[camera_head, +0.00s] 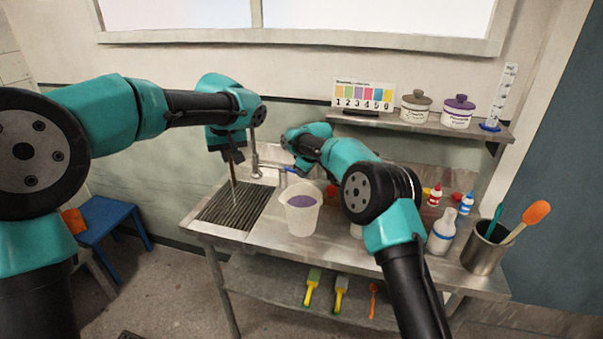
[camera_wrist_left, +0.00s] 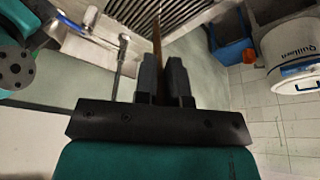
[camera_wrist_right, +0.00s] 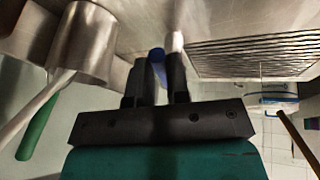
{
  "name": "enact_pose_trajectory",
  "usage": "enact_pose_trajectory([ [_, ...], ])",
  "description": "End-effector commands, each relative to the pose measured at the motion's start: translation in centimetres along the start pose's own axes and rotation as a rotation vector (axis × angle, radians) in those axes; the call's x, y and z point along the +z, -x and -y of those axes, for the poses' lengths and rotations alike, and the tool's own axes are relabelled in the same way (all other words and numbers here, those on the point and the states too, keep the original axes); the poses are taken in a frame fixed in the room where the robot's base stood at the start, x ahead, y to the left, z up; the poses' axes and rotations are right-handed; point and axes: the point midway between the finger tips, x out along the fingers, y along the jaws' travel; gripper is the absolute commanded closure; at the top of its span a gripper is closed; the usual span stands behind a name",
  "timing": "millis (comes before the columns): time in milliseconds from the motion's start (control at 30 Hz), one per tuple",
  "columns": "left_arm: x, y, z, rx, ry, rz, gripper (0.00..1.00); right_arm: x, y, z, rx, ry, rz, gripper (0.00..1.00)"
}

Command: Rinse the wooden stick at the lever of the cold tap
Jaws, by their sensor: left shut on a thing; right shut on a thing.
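My left gripper (camera_head: 231,156) is shut on the thin brown wooden stick (camera_head: 234,173), which hangs almost upright over the ribbed drain grid (camera_head: 237,208). The stick also shows between the fingers in the left wrist view (camera_wrist_left: 157,40). The metal tap (camera_head: 256,158) stands just right of the stick, with a blue lever (camera_head: 291,170) on its right side. My right gripper (camera_wrist_right: 158,85) is shut on the blue lever (camera_wrist_right: 157,55); in the head view my own arm hides its fingertips. I cannot make out running water.
A white bucket with purple liquid (camera_head: 301,215) stands on the steel bench, right of the grid. A metal cup (camera_head: 485,254) with utensils and a white bottle (camera_head: 442,233) stand at the right. Jars sit on the wall shelf (camera_head: 415,126). A blue stool (camera_head: 105,218) stands at the left.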

Motion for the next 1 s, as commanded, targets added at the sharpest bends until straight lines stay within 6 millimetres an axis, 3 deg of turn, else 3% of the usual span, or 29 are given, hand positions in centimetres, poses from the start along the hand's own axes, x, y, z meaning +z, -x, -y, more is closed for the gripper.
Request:
enact_pose_trajectory([
  [300,0.0,0.0,0.0,0.000,0.000,0.000,1.00,0.1,-0.3,-1.6,-0.056,0.139,-0.032,1.00],
  [733,0.0,0.0,0.0,0.000,0.000,0.000,1.00,0.1,-0.4,-1.7,-0.070,0.169,-0.039,1.00],
  [767,0.0,0.0,0.0,0.000,0.000,0.000,1.00,0.1,-0.4,-1.7,-0.070,0.169,-0.039,0.81],
  [1000,0.0,0.0,0.0,0.000,0.000,0.000,1.00,0.1,-0.4,-1.7,-0.069,0.169,-0.039,0.58],
])
